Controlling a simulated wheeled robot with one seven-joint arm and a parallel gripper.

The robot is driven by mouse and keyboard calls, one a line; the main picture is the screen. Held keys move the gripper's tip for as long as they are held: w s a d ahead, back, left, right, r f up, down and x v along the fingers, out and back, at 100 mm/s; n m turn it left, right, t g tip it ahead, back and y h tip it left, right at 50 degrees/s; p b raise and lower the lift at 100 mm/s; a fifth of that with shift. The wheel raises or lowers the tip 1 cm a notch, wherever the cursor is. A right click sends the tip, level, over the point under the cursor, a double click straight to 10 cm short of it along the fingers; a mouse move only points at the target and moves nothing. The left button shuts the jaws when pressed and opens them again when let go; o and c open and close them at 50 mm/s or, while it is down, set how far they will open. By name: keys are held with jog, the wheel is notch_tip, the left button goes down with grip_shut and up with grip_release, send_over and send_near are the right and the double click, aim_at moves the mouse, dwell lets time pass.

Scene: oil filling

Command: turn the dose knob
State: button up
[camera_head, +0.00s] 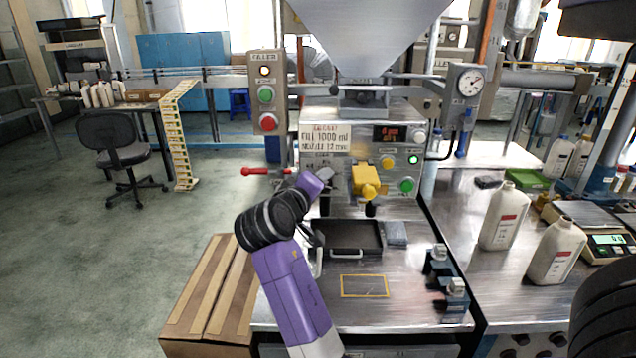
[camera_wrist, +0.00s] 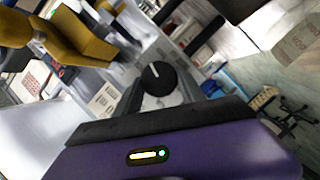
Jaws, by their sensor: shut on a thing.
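The dose knob (camera_wrist: 157,76) is black and round with a white pointer line, in the middle of the wrist view. My gripper (camera_wrist: 161,90) has its dark fingers on either side of the knob and is shut on it. In the head view my gripper (camera_head: 325,174) is at the lower left of the filler's front panel (camera_head: 345,163) and hides the knob. A sign (camera_head: 325,139) above it reads fill 1000 ml, nozzle 12 mm. A small display (camera_head: 386,133) with red digits sits to the right; its digits are too small to read.
A yellow valve body (camera_head: 367,181) juts out just right of my gripper. A red-handled lever (camera_head: 262,171) is to the left. A dark tray (camera_head: 350,238) lies below on the steel bench. White bottles (camera_head: 503,217) and a scale (camera_head: 606,243) stand at the right.

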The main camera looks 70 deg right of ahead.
jog(key=m, duration=0.2)
jog(key=m+t+y, duration=0.1)
jog(key=shift+s+d+m+t+y+p, duration=0.1)
jog(key=shift+s+m+t+y+p, duration=0.1)
jog(key=shift+m+t+y+p, duration=0.15)
jog(key=shift+m, duration=0.25)
dwell(0.3)
jog(key=o, duration=1.4)
jog(key=shift+c, duration=0.2)
jog(key=shift+r, duration=0.1)
jog(key=v, duration=0.7)
jog(key=shift+a+b, duration=0.3)
jog(key=shift+a, duration=0.05)
